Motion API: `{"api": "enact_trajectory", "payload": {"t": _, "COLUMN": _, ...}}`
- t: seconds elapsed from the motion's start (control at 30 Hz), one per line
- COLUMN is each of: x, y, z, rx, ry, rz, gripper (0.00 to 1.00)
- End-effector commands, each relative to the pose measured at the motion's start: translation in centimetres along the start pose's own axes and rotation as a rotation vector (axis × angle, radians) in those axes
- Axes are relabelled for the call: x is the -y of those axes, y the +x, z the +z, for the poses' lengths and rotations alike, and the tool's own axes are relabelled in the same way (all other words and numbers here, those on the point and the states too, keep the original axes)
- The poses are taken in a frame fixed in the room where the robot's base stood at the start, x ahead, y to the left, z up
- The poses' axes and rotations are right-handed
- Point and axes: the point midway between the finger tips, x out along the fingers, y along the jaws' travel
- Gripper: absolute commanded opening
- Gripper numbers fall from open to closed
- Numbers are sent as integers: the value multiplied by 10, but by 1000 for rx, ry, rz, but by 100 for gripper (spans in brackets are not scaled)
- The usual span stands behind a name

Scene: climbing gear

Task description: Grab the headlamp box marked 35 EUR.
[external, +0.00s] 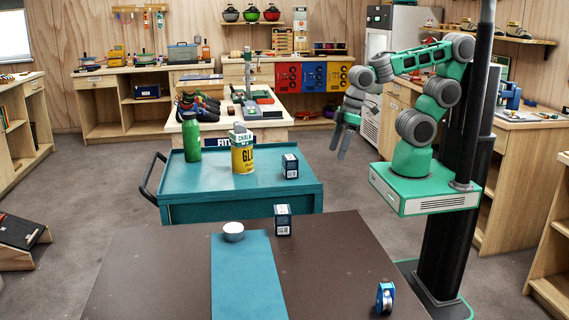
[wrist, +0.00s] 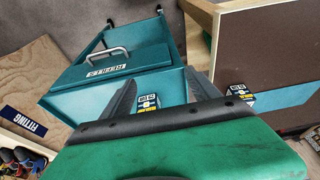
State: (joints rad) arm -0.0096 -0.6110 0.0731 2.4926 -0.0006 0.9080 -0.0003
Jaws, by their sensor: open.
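Two small dark boxes with white labels are in view. One box (external: 290,166) stands upright at the right end of the teal cart; it also shows between my fingers in the wrist view (wrist: 147,103). The other box (external: 282,220) stands at the far edge of the brown table; in the wrist view it is right of my fingers (wrist: 240,93). The printing is too small to read a price surely. My gripper (external: 341,143) is open and empty, pointing down, apart from both boxes and to their right in the external view.
The teal cart (external: 240,190) also bears a green bottle (external: 191,138) and a yellow tin (external: 243,158) with a chalk box on top. The brown table (external: 350,265) holds a teal mat (external: 245,275), a white bowl (external: 233,232) and a blue spool (external: 385,297).

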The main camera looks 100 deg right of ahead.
Motion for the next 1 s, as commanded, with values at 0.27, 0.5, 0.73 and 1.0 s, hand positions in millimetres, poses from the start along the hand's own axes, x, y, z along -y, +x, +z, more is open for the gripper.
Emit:
{"api": "enact_trajectory", "payload": {"t": 0.27, "x": 0, "y": 0, "z": 0, "rx": 0, "ry": 0, "rz": 0, "gripper": 78}}
{"api": "enact_trajectory", "payload": {"t": 0.5, "x": -4, "y": 8, "z": -13, "rx": -43, "ry": -107, "rz": 27, "gripper": 78}}
{"api": "enact_trajectory", "payload": {"t": 0.73, "x": -11, "y": 56, "z": -96, "rx": -221, "ry": -881, "rz": 347, "gripper": 78}}
{"api": "enact_trajectory", "payload": {"t": 1.0, "x": 117, "y": 110, "z": -159, "rx": -144, "ry": -2025, "rz": 1133, "gripper": 78}}
